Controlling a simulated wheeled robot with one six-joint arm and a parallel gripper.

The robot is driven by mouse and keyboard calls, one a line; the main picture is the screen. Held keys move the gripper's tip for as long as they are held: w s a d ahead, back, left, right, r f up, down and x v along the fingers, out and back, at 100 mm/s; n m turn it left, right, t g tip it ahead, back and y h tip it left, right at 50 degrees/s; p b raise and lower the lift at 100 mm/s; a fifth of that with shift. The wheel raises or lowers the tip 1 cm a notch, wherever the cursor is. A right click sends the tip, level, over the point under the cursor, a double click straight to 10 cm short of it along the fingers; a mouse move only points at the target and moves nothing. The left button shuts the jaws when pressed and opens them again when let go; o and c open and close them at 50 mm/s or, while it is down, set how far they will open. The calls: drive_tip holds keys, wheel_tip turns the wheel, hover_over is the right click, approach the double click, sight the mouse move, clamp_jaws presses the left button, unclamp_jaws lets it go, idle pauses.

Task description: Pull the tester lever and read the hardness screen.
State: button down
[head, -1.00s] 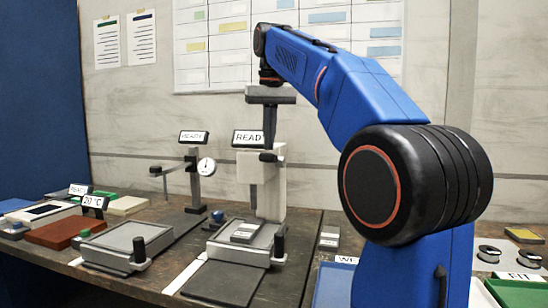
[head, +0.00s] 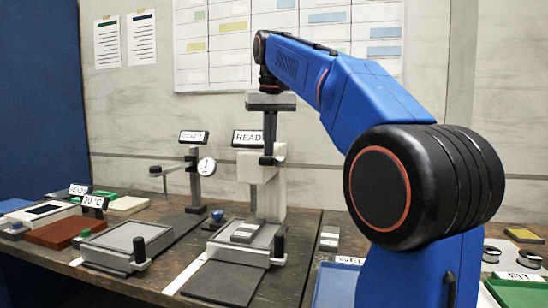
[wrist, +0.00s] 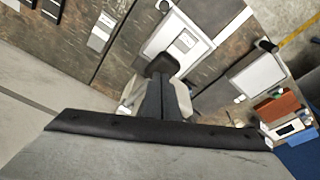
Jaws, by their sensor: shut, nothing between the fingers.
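The tester (head: 262,190) is a pale upright column in the middle of the bench, with a screen (head: 247,138) reading READY, its right end covered by my gripper. A grey block (head: 245,232) lies on its tray; the block also shows in the wrist view (wrist: 185,41). A black upright handle (head: 279,246), possibly the lever, stands at the tray's right front corner. My gripper (head: 269,155) points down, shut and empty, at the top of the column in the picture. In the wrist view its fingers (wrist: 163,85) overlap the pale column. I cannot tell whether they touch it.
Left of it stands a dial gauge stand (head: 194,170) and another tray (head: 125,243) with a black handle. A small 20 °C display (head: 94,202) and a brown block (head: 58,232) lie further left. A dark mat (head: 222,283) lies in front of the tester.

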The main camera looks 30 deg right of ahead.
drive_tip(key=shift+f, duration=1.75)
drive_tip(key=shift+r, duration=2.75)
